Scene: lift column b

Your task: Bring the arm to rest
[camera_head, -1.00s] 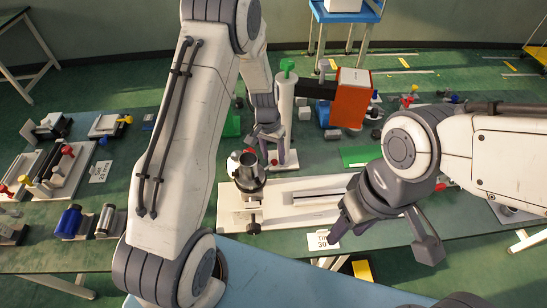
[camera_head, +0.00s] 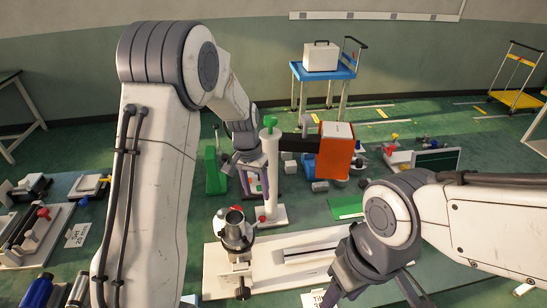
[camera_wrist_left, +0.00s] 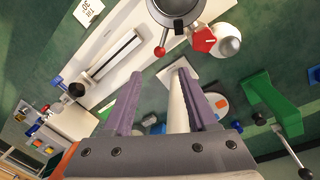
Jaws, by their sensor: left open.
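My left arm (camera_head: 150,170) rises on the left of the head view, bends at a grey elbow and hangs down behind. Its gripper (camera_head: 247,175) is open, its fingers pointing down, just left of a white post (camera_head: 269,180) with a green knob. In the left wrist view, the two purple-grey fingers (camera_wrist_left: 160,88) are spread, and the white post (camera_wrist_left: 179,108) shows between them; I cannot tell how near it is. My right gripper (camera_head: 375,292) hangs at the lower right, fingers apart, tips near the bottom edge, with nothing seen between them.
An orange block (camera_head: 335,150) sticks out right of the post. A white slotted base (camera_head: 265,268) with a dark cup clamp (camera_head: 235,230) lies in front. Several fixtures crowd the left. A blue-topped cart (camera_head: 323,70) and a yellow trolley (camera_head: 516,98) stand behind, with open floor around them.

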